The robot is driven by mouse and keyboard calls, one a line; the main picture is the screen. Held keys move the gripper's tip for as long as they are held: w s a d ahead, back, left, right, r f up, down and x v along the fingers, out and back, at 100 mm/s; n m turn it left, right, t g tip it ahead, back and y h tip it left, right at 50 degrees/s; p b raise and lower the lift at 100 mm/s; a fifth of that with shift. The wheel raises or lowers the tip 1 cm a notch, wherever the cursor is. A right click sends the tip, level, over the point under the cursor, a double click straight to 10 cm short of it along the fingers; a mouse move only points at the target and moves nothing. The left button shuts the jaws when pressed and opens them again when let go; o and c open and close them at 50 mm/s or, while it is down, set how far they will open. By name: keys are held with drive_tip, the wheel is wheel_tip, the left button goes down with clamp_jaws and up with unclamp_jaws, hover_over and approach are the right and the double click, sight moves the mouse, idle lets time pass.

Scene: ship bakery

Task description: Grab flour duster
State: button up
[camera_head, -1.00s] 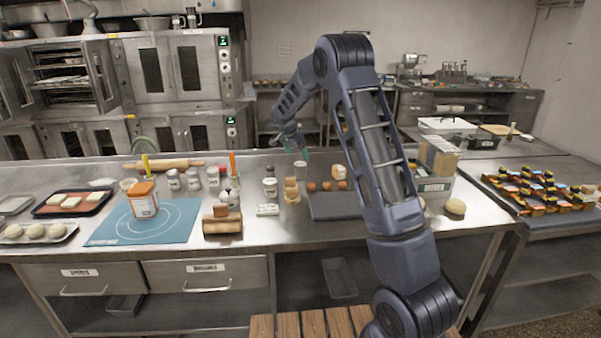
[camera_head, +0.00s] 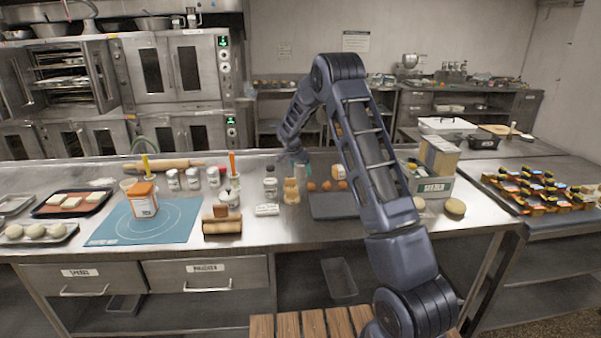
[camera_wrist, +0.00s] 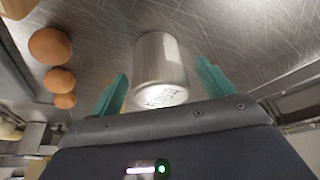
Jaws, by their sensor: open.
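The flour duster (camera_wrist: 161,65) is a shiny metal cylinder with dark lettering on its near, pale end. In the wrist view it stands between the two teal fingers of my gripper (camera_wrist: 160,82). The fingers are open, with a visible gap on each side of the duster. In the head view my gripper (camera_head: 296,157) is low over the back of the steel counter, and the duster is mostly hidden there.
Brown eggs (camera_wrist: 51,46) lie left of the duster in the wrist view. On the counter (camera_head: 275,226), a bottle (camera_head: 270,187) and tan blocks (camera_head: 291,191) stand close by. A dark board (camera_head: 338,207) lies in front, and a box (camera_head: 433,186) stands right.

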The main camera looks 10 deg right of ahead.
drive_tip(key=shift+x, duration=0.95)
drive_tip(key=c, duration=1.1)
drive_tip(key=shift+r, duration=0.1)
